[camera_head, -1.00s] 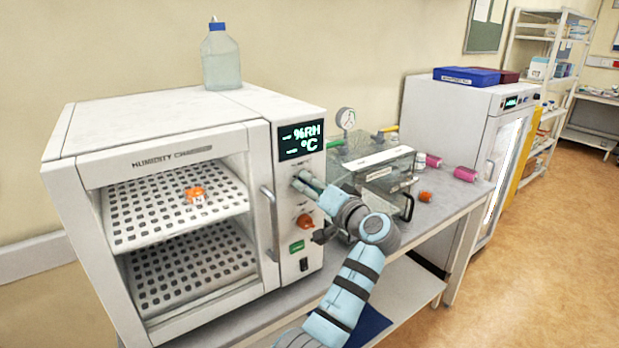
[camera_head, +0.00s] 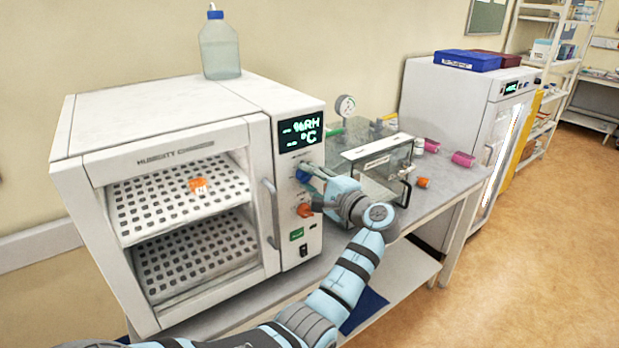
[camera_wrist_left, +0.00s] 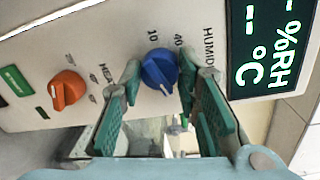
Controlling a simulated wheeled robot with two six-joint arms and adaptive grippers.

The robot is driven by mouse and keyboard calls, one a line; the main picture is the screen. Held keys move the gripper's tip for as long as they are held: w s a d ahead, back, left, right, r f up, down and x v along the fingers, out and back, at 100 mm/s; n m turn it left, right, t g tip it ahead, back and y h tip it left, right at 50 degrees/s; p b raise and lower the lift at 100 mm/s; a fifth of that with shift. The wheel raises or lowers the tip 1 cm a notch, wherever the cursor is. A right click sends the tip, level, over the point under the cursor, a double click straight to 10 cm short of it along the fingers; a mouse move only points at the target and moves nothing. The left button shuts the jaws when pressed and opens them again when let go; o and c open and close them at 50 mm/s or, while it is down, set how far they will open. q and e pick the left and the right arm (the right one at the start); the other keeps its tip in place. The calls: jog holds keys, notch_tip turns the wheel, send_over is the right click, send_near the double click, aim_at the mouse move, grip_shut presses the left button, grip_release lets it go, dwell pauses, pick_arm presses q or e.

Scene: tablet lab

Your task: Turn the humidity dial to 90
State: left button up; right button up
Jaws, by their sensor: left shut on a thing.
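The humidity chamber (camera_head: 180,152) stands on the bench with its display (camera_head: 300,132) reading "-- %RH" and "-- °C". The blue humidity dial (camera_wrist_left: 159,70) is on its front panel under the display; it also shows in the head view (camera_head: 303,174). My left gripper (camera_wrist_left: 158,80) is shut on the blue dial, one finger on each side. Numbers 10 and 40 show beside the dial in the wrist view; the rest of its scale is hidden. I cannot read where the dial points. My right gripper is not in view.
A bottle (camera_head: 220,45) stands on top of the chamber.

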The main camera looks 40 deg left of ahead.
pick_arm(q)
jog(key=shift+m, duration=1.9)
jog(key=o, duration=1.2)
jog(key=shift+w, duration=0.1)
jog(key=shift+c, duration=0.2)
jog(key=shift+d, duration=0.1)
jog(key=v, duration=1.2)
jog(key=shift+w+f, duration=0.1)
jog(key=shift+w, duration=0.1)
